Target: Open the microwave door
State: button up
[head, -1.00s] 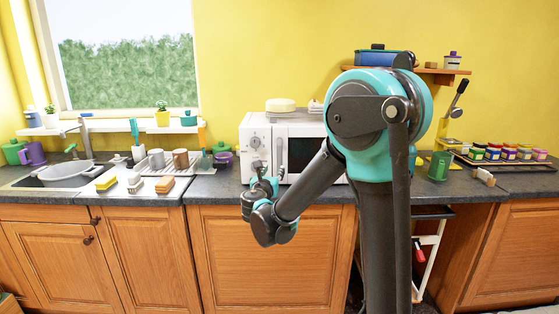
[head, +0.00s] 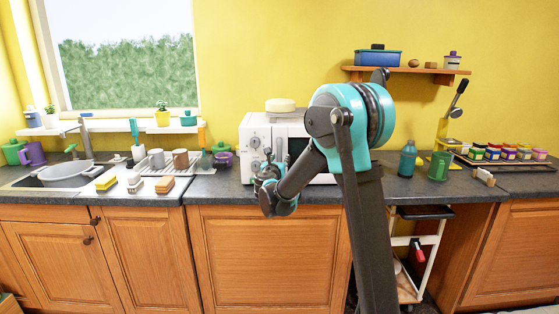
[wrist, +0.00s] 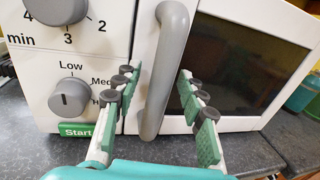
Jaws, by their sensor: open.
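The white microwave (head: 256,133) stands on the counter with its door closed, partly hidden behind my arm. Its grey vertical door handle (wrist: 166,72) fills the middle of the wrist view, left of the dark door window (wrist: 235,65). The handle also shows in the head view (head: 279,148). My gripper (wrist: 158,76) is open, with one green-padded finger on each side of the handle's lower half in the wrist view. Neither finger is clearly touching it. In the head view my gripper (head: 268,170) is in front of the microwave's lower left part.
Two control dials (wrist: 69,98) and a green Start button (wrist: 76,130) are left of the handle.

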grip_shut()
jog(key=shift+s, duration=0.1)
dwell(0.3)
